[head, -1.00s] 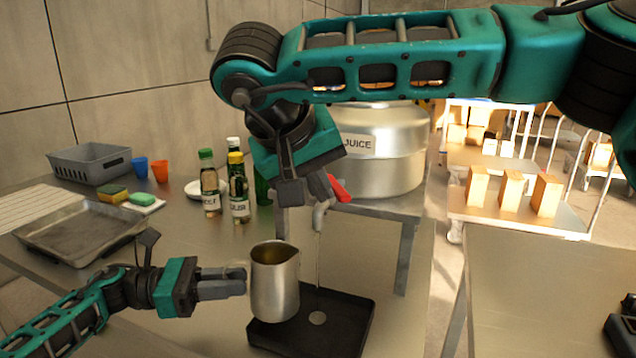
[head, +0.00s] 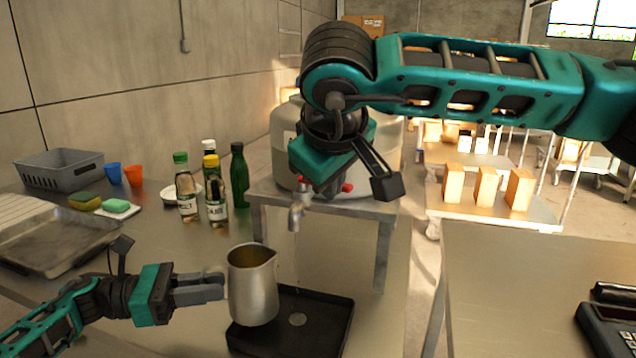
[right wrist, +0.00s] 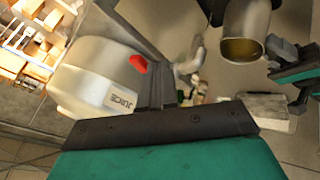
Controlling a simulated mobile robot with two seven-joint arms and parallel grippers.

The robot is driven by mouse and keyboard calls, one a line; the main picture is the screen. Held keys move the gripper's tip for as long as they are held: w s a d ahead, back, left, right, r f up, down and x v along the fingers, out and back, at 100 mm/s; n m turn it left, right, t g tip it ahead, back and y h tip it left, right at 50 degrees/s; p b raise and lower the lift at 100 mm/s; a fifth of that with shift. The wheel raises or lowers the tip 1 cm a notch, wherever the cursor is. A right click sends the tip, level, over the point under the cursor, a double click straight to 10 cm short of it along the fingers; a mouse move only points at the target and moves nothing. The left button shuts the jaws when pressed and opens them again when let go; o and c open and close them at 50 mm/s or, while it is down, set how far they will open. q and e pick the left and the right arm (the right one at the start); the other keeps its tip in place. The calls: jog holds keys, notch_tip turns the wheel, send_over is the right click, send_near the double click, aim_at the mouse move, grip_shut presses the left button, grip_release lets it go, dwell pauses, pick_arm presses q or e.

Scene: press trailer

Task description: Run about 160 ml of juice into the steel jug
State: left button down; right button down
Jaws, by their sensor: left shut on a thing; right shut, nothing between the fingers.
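The steel jug (head: 252,290) is upright over the left part of the black drip tray (head: 330,325), left of the tap's line. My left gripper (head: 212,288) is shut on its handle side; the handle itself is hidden. The jug's yellowish inside (right wrist: 240,50) shows in the right wrist view; I cannot tell its level. The juice container (head: 390,155) has a metal tap (head: 298,208) with a red lever (head: 347,188). A faint thin line hangs below the spout, outside the jug. My right gripper (head: 328,188) is shut and empty by the lever, partly hidden by its wrist.
Several bottles (head: 212,190) stand behind the jug. A grey basket (head: 60,168), cups (head: 133,175), sponges (head: 115,205) and a metal tray (head: 60,238) are at the left. A dark device (head: 610,325) lies on the right table (head: 510,285).

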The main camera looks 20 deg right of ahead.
pick_arm(q)
jog(key=shift+r, duration=0.1)
pick_arm(e)
jog(key=shift+w+d, duration=0.3)
jog(key=shift+d, duration=0.45)
jog(key=shift+w+d, duration=0.1)
jog(key=shift+d, duration=0.05)
